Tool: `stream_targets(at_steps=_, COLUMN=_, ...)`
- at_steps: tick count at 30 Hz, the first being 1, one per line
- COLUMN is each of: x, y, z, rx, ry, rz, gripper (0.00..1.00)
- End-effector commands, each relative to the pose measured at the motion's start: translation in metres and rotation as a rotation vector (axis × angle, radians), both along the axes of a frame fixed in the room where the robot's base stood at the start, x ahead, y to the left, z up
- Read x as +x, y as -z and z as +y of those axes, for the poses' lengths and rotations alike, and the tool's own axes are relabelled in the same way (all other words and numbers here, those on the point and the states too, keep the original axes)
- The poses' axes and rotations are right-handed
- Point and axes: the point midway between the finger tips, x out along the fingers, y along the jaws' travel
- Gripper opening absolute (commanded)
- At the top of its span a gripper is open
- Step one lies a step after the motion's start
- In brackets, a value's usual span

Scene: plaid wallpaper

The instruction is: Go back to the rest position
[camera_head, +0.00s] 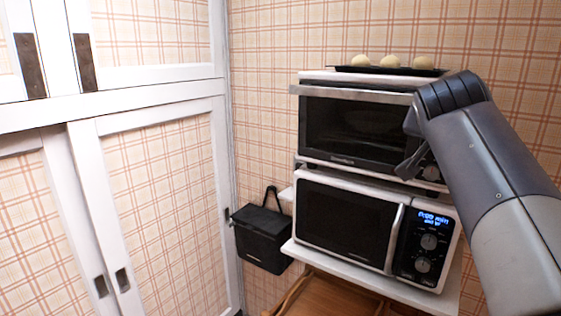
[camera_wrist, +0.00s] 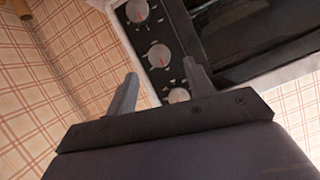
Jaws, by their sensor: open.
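My gripper (camera_wrist: 160,90) is open in the wrist view, with two grey fingers apart and nothing between them. Behind the fingers is the toaster oven's black control panel with several knobs (camera_wrist: 159,55). In the head view my arm comes in from the right, and its grey end with the gripper (camera_head: 405,150) is in front of the right side of the toaster oven (camera_head: 350,130). The arm hides most of the oven's control panel. The oven door looks shut. I cannot tell whether a finger touches the oven.
A black tray (camera_head: 345,69) with three round buns (camera_head: 391,62) lies on the oven. A white microwave (camera_head: 345,222) stands below on a white shelf (camera_head: 330,260). A black bag (camera_head: 262,240) hangs at its left. White-framed plaid cabinet doors (camera_head: 160,190) fill the left side.

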Motion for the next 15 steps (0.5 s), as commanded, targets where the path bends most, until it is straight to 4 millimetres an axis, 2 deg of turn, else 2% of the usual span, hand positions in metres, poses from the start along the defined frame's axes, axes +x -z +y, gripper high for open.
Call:
stream_targets(at_steps=7, x=0.041, y=0.018, z=-0.025, rx=0.002, ry=0.002, rz=0.004, gripper=0.5)
stream_targets(at_steps=15, x=0.038, y=0.02, z=-0.026, rx=0.204, ry=0.003, rz=-0.14, gripper=0.5)
